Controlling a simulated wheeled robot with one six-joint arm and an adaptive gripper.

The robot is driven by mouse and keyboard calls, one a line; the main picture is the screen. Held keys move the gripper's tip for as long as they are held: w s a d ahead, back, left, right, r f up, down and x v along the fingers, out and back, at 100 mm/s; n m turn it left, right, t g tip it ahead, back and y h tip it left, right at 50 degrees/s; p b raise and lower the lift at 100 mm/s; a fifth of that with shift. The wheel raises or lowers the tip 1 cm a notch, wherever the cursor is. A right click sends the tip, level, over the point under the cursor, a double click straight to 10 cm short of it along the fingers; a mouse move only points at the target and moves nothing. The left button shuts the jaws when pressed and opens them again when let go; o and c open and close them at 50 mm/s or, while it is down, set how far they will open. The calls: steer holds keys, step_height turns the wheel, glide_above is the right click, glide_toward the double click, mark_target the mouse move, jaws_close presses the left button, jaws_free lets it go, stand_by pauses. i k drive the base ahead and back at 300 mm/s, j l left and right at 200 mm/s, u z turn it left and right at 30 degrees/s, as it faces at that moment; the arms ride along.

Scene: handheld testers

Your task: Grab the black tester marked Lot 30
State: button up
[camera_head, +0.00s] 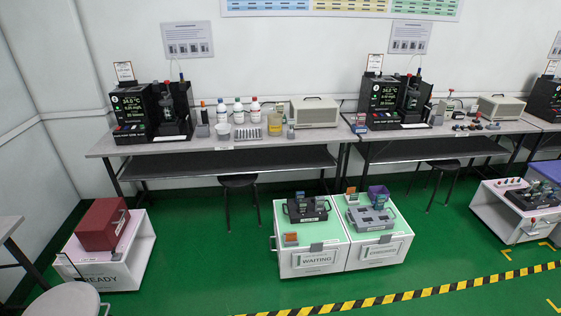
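No label reading Lot 30 is legible, so I cannot tell which tester it is. On the left white cart marked WAITING (318,259), a black tray (306,214) holds small dark devices. On the cart beside it, a grey case (371,219) carries a dark device. A dark handheld device (168,107) stands in the black station on the left bench, and a similar one (412,97) stands in the station on the middle bench. My gripper is not in view.
A cart marked READY (103,277) with a dark red case (102,223) stands at left. Another cart (518,222) with a black tray stands at right. Stools (238,182) sit under the benches. Green floor (200,255) is clear between the carts; striped tape (410,293) crosses the front.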

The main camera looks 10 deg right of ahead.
mark_target(303, 203)
steer(key=i+u, duration=0.2)
steer(key=i, duration=0.6)
steer(key=i+l+u, duration=0.1)
steer(key=i+u, duration=0.15)
steer(key=i, duration=0.55)
steer(key=i+j+z, duration=0.1)
steer(key=i+z, duration=0.3)
steer(key=i, duration=0.15)
steer(key=i+j+z, duration=0.8)
steer(key=i, duration=0.2)
